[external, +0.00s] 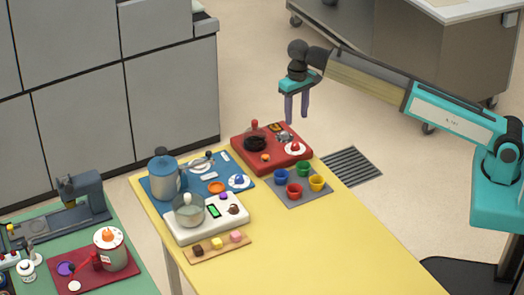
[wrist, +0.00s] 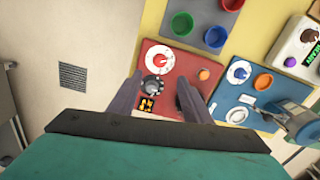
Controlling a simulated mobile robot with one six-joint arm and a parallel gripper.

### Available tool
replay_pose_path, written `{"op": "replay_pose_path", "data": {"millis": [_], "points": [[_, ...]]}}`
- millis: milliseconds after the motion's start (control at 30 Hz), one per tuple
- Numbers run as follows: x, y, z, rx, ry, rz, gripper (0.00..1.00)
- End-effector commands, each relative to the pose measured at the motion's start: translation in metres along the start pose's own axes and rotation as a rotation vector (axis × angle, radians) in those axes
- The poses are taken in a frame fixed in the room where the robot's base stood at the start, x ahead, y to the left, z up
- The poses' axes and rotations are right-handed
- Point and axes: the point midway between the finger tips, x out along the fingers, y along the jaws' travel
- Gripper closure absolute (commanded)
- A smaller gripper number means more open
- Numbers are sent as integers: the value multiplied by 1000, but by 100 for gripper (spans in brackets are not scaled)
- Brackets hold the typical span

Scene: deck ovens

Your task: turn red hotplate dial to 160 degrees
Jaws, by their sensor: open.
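The red hotplate (external: 240,152) sits at the far corner of the yellow table; its red panel also shows in the wrist view (wrist: 184,65). A white round dial with a red knob (external: 295,148) is at its right end, and it shows in the wrist view (wrist: 159,62) just beyond the fingertips. I cannot read its angle. A dark grey knob (wrist: 153,87) lies between the fingers in that view, beside a small orange-lit display (wrist: 146,104). My gripper (external: 297,119) is open and empty, pointing down above the hotplate, touching nothing. My fingers hide part of the hotplate.
A grey mat with red, green, blue and yellow cups (external: 317,183) lies close to the hotplate. A blue plate with a blue-grey pot (external: 166,178) stands to its left, and a white appliance (external: 207,228) is nearer. The table's front half is clear.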

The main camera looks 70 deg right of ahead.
Motion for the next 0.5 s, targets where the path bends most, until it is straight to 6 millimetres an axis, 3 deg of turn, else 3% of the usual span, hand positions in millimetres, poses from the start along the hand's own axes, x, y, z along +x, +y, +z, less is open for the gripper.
{"op": "replay_pose_path", "data": {"millis": [200, 500], "points": [[-18, 0, 0, 0, 0, 0, 55], [-22, 0, 0, 0, 0, 0, 55]]}}
